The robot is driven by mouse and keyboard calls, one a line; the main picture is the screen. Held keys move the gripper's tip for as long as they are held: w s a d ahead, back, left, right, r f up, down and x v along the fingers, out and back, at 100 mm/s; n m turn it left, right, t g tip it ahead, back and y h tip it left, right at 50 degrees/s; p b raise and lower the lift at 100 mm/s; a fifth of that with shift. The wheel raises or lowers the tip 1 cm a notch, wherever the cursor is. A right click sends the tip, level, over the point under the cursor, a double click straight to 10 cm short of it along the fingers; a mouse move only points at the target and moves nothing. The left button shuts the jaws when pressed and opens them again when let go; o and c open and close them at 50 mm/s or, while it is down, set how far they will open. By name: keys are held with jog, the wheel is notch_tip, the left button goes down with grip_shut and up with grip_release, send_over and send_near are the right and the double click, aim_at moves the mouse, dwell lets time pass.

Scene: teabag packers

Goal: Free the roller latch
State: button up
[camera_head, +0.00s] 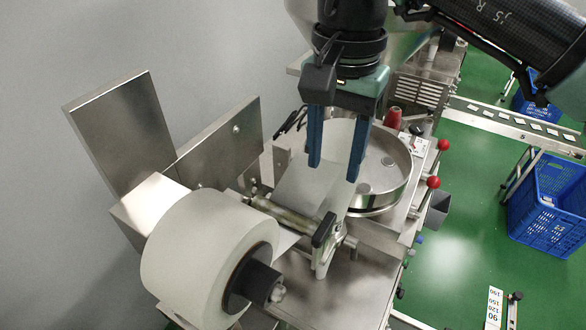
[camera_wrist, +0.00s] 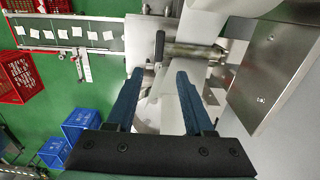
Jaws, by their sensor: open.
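The roller latch appears to be the black-handled lever (camera_head: 324,230) at the near end of the steel roller (camera_head: 284,214). In the wrist view the dark handle (camera_wrist: 159,47) stands upright in the picture, left of the roller (camera_wrist: 195,49). White paper web (camera_head: 308,184) runs over the roller from the big white paper roll (camera_head: 190,255). My gripper (camera_head: 333,172) points down with its two blue fingers apart and nothing between them. It is above the web and roller, apart from the lever. In the wrist view the handle shows just beyond the fingertips (camera_wrist: 160,71), between them.
Upright steel plates (camera_head: 125,130) stand behind the paper roll at left. A round steel pan (camera_head: 385,175) lies right of my fingers, with red knobs (camera_head: 433,182) beyond. Blue crates (camera_head: 550,205) stand on the green floor at right, by a conveyor (camera_head: 510,122) carrying small packets.

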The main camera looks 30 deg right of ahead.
aim_at(326, 223)
notch_tip(326, 223, down, 13)
jog(key=b, duration=0.8)
jog(key=shift+r+b, duration=0.15)
jog(key=shift+b, duration=0.25)
grip_shut()
